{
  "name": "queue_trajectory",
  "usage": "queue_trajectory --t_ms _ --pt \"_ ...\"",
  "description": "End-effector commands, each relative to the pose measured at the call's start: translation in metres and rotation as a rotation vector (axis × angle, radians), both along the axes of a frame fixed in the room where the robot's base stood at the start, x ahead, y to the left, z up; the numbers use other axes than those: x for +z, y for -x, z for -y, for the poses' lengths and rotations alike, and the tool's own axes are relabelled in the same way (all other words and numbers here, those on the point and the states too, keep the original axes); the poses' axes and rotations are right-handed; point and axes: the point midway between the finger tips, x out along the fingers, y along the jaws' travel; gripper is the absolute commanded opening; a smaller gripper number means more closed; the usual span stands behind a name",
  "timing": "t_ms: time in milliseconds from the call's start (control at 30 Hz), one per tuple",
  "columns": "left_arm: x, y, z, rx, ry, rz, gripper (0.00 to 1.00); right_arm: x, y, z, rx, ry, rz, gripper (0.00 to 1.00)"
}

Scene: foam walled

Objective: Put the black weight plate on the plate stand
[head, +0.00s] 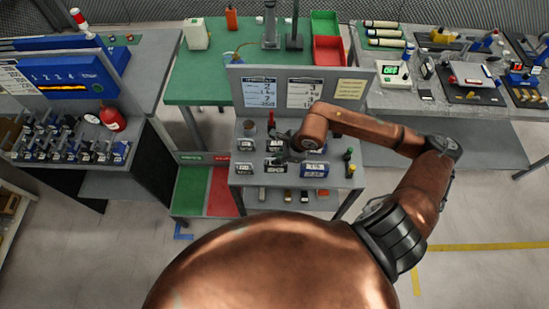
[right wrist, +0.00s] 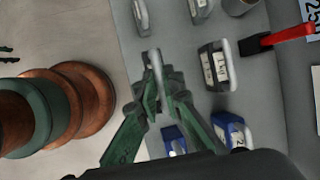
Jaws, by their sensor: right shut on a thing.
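My right gripper (head: 288,148) reaches over the small grey table from the right. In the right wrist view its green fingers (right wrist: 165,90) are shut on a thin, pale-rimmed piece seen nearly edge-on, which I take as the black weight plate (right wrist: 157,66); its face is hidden. Beside it stands a dark block with a pale rim and a white "1 kg" label (right wrist: 217,66). I cannot tell which piece is the plate stand. My left gripper is not in view.
The grey table (head: 236,181) carries several small labelled blocks, a blue one (head: 315,170) and a red-handled tool (right wrist: 275,40). A grey board with printed sheets (head: 305,92) rises at its back. A rack of blocks (head: 65,145) stands at left. Green and red bins (head: 328,50) lie behind.

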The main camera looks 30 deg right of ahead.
Motion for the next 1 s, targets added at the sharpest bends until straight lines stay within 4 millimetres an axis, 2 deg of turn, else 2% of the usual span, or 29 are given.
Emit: queue_trajectory --t_ms 100,300,667,700,933,1000 --pt "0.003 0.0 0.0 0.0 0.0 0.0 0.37 -0.009 -0.002 0.006 -0.003 -0.001 -0.001 0.0" --pt "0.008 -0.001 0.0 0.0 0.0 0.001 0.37 -0.032 -0.003 0.005 -0.001 -0.002 0.002 0.0" --pt "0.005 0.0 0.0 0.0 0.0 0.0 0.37 -0.038 -0.003 0.005 0.0 0.0 0.004 0.0" --pt "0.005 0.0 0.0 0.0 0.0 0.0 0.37 -0.04 -0.001 0.006 0.0 0.002 -0.001 0.09" --pt "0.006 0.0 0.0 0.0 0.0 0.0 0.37 -0.039 -0.002 0.006 0.0 0.002 -0.001 0.25" --pt "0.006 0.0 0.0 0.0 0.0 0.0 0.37 -0.039 -0.002 0.006 -0.001 0.001 -0.001 0.25"
